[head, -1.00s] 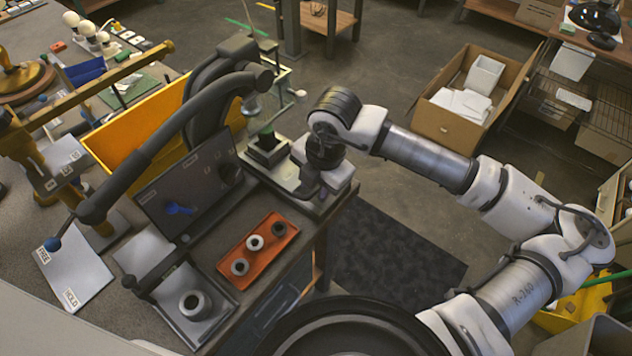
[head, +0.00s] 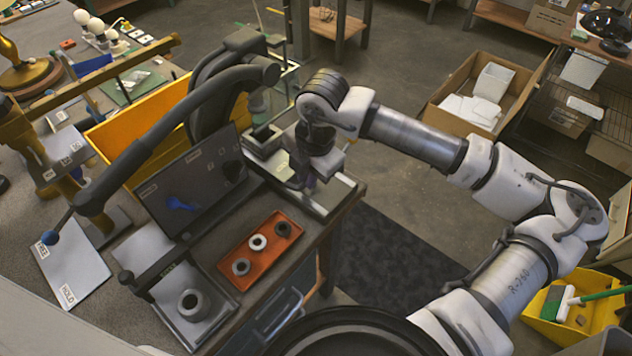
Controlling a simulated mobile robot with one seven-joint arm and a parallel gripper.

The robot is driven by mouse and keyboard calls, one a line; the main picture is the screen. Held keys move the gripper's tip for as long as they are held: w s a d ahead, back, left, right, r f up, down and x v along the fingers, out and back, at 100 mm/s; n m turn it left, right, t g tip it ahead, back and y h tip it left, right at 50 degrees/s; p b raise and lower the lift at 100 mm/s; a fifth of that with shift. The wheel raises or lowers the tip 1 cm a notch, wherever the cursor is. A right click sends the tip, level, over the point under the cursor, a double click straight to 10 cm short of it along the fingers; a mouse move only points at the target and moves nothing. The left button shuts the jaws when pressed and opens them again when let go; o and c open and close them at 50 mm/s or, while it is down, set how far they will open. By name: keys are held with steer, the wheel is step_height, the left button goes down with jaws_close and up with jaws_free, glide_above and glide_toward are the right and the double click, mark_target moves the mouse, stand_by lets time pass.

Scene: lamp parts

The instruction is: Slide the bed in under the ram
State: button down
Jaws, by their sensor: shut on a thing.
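The bed (head: 262,139), a dark square-topped block, sits on a pale metal slide (head: 335,193) at the table corner. It stands close to the dark curved press frame (head: 205,95). The press head (head: 262,70) is above and slightly behind the bed. The ram itself cannot be made out clearly, nor its exact line-up with the bed. My gripper (head: 305,176) points down at the near right side of the bed, low over the slide. It is shut on a part at the bed's near end, which the gripper mostly hides.
An orange tray (head: 262,262) with three rings lies in front of a dark panel (head: 190,185). A grey plate with a ring (head: 192,304) is left of it. A yellow bin (head: 125,125) stands behind the panel.

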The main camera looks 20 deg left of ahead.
steer(key=c, duration=1.5)
jaws_free()
steer(key=shift+w+a, duration=0.15)
steer(key=shift+a, duration=0.1)
steer(key=shift+d+r, duration=0.15)
steer(key=shift+r, duration=0.4)
steer(key=r, duration=0.4)
steer(key=d+r+b, duration=0.1)
steer(key=r, duration=0.3)
steer(key=s+d+r+b, duration=0.1)
steer(key=r, duration=0.3)
steer(key=shift+r, duration=0.3)
steer(key=shift+s, duration=0.1)
